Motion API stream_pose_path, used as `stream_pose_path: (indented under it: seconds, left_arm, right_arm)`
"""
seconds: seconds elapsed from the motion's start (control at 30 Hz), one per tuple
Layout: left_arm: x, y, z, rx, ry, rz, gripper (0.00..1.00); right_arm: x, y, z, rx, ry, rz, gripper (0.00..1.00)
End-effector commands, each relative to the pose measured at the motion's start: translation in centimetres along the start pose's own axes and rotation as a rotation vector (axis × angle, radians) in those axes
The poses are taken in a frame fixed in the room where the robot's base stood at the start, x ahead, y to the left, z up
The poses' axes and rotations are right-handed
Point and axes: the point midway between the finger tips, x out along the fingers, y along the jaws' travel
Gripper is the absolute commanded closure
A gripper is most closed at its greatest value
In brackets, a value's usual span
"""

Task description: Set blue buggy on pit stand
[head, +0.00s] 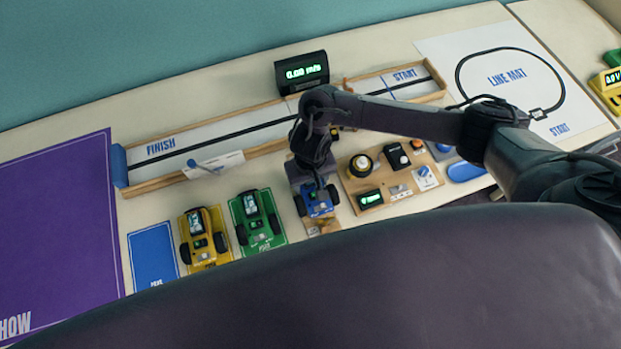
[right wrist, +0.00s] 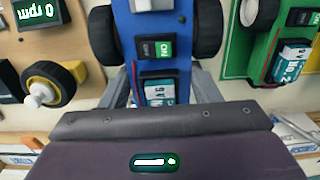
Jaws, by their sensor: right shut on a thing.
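The blue buggy (head: 319,203) is in my right gripper (head: 315,187), over a small wooden stand (head: 323,226) near the table's front. In the right wrist view the blue buggy (right wrist: 156,65) shows its blue deck, black wheels, a switch and a battery, with the grey fingers (right wrist: 163,88) on both sides of it. The stand is mostly hidden under the buggy, and I cannot tell whether the wheels touch it. My left gripper is not in view.
A green buggy (head: 257,219) and a yellow buggy (head: 203,238) stand to the left on coloured mats. A blue mat (head: 153,256) is empty. A wooden test board (head: 362,190) is close on the right. The long track (head: 220,140) runs behind.

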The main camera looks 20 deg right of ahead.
Motion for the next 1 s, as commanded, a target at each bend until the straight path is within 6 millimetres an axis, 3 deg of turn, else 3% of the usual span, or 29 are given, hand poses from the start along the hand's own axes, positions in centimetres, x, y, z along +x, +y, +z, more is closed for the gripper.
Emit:
stream_pose_path:
  seconds: [1.0]
  left_arm:
    - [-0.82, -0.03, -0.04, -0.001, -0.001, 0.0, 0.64]
  right_arm:
    - [0.59, -0.05, -0.03, 0.0, 0.001, -0.001, 0.6]
